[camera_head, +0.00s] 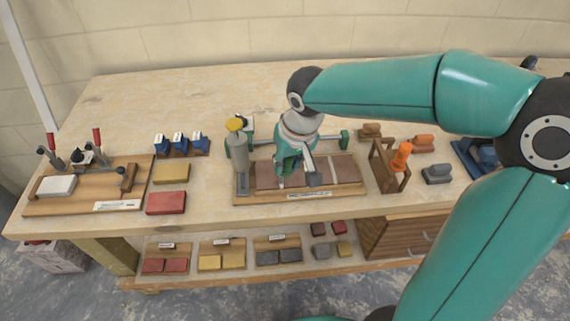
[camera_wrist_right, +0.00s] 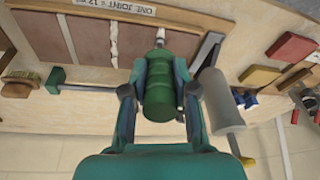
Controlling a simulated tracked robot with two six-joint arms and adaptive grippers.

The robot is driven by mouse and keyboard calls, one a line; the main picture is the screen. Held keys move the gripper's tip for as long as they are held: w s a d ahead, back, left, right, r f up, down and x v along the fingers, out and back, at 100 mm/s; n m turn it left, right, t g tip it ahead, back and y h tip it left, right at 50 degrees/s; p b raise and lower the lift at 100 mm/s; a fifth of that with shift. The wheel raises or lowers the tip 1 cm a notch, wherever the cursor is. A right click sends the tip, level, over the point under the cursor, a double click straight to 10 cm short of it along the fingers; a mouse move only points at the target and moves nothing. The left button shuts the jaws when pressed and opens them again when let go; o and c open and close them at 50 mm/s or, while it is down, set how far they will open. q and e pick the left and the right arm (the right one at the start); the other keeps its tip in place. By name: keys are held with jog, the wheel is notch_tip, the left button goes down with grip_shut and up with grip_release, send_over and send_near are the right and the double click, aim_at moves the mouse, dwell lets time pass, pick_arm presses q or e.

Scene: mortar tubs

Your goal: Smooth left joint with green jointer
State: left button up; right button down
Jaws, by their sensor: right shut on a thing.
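My right gripper (camera_head: 283,172) is over the left part of a board (camera_head: 262,198) that bears brown bricks with pale joints between them. In the right wrist view my gripper (camera_wrist_right: 158,88) is shut on the green jointer (camera_wrist_right: 160,95), around its ribbed green handle. The jointer's metal tip (camera_wrist_right: 160,38) points down at the bricks, at the line of the left joint; whether it touches is unclear, and tool and gripper hide most of that joint. The middle joint (camera_wrist_right: 113,42) looks white and uneven, the right joint (camera_wrist_right: 68,38) flatter. My left gripper is not in view.
A grey tube with a yellow top (camera_head: 237,150) stands close to the left of my gripper. A wooden rack with an orange-handled tool (camera_head: 401,157) stands to the right. Red (camera_head: 166,203) and yellow (camera_head: 171,174) blocks lie left. The table's back left is clear.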

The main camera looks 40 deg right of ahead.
jog(key=shift+w+d, duration=0.15)
jog(key=shift+w+d+f, duration=0.1)
jog(key=shift+w+d, duration=0.15)
jog(key=shift+w, duration=0.2)
dwell(0.5)
jog(key=shift+w+d, duration=0.4)
jog(key=shift+w, duration=0.25)
jog(key=shift+w, duration=0.15)
jog(key=shift+w+d+p, duration=0.3)
jog(key=shift+w+d, duration=0.05)
jog(key=shift+w, duration=0.05)
jog(key=shift+w+d, duration=0.35)
jog(key=shift+w, duration=0.3)
